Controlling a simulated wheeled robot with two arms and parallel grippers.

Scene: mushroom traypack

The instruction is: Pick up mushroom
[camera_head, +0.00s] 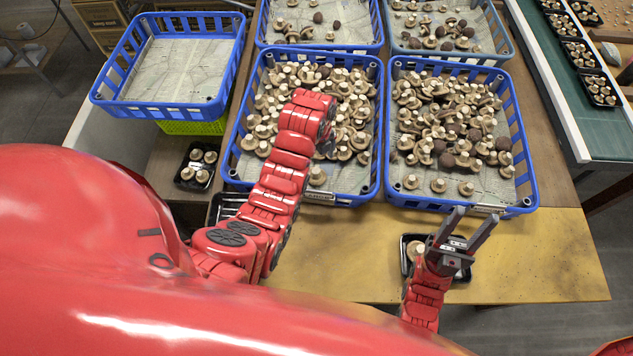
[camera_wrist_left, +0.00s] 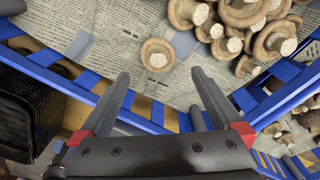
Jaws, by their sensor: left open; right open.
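A pale brown mushroom (camera_wrist_left: 158,55) lies alone on newspaper just beyond my left fingertips in the left wrist view, stem end facing the camera. My left gripper (camera_wrist_left: 160,78) is open and empty, its two fingers spread over the near rim of the blue crate (camera_wrist_left: 158,128). In the head view my left arm reaches over the middle crate (camera_head: 376,120), and its fingers are hidden behind the wrist. More mushrooms (camera_head: 350,100) are heaped in that crate. My right gripper (camera_head: 473,215) is open, pointing up, in front of the right crate (camera_head: 515,209).
A small black tray (camera_head: 404,262) with a mushroom (camera_head: 415,250) sits by my right gripper on the yellow table (camera_head: 550,265). Another black tray (camera_head: 184,182) holds several mushrooms at the left. An empty lined crate (camera_head: 180,70) stands back left. A green conveyor (camera_head: 570,90) runs at the right.

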